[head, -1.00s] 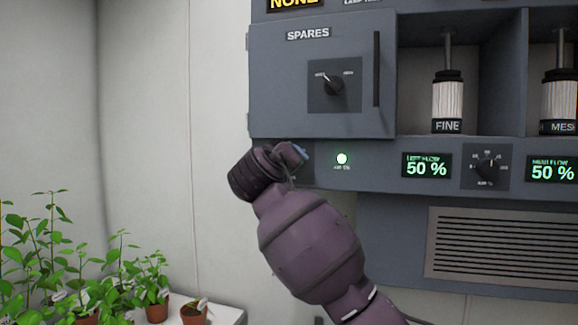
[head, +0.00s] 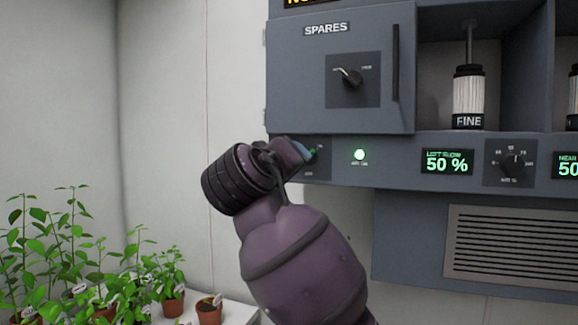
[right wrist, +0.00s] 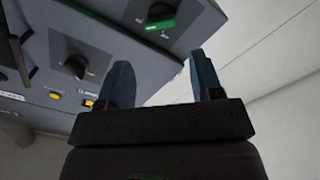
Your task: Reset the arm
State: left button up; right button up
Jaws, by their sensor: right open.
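My right arm rises from the bottom of the head view. Its gripper (head: 298,150) is at the lower left corner of the grey cabinet, in front of a small dark control plate that it partly hides. My left gripper is not in view.
The grey cabinet has a SPARES door (head: 340,75) with a knob, a lit green lamp (head: 359,155), a 50 % display (head: 447,161) and a FINE cartridge (head: 468,95). Potted plants (head: 60,260) stand on a white bench at lower left. Bare wall lies left of the arm.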

jog(key=a+r+n+t+y, duration=0.4)
jog(key=a+y, duration=0.1)
jog(key=y, duration=0.3)
jog(key=d+f+m+g+y, duration=0.1)
jog(key=d+f, duration=0.5)
jog(key=f, duration=0.6)
jog(key=d+f+m+y, duration=0.1)
jog(key=d+f+m, duration=0.1)
jog(key=d+f, duration=0.7)
jog(key=d+f+m+g+y, duration=0.1)
jog(key=d+f, duration=0.3)
jog(key=f, duration=1)
jog(key=s+d+f+m+g+h, duration=0.2)
jog(key=s+d+f, duration=0.35)
jog(key=f, duration=0.45)
jog(key=s+d+f+m+g+h, duration=0.1)
jog(key=s+d+f+g, duration=0.1)
jog(key=s+d+f, duration=0.6)
jog(key=s+d+f+g+h, duration=0.1)
jog(key=s+f, duration=0.6)
jog(key=s, duration=0.1)
jog(key=s+d+f+m+g+h, duration=0.1)
jog(key=s+d+f+g, duration=0.1)
jog(key=s+f, duration=0.6)
jog(key=shift+s+g+h, duration=0.3)
jog(key=shift+s, duration=0.2)
jog(key=shift+f, duration=0.1)
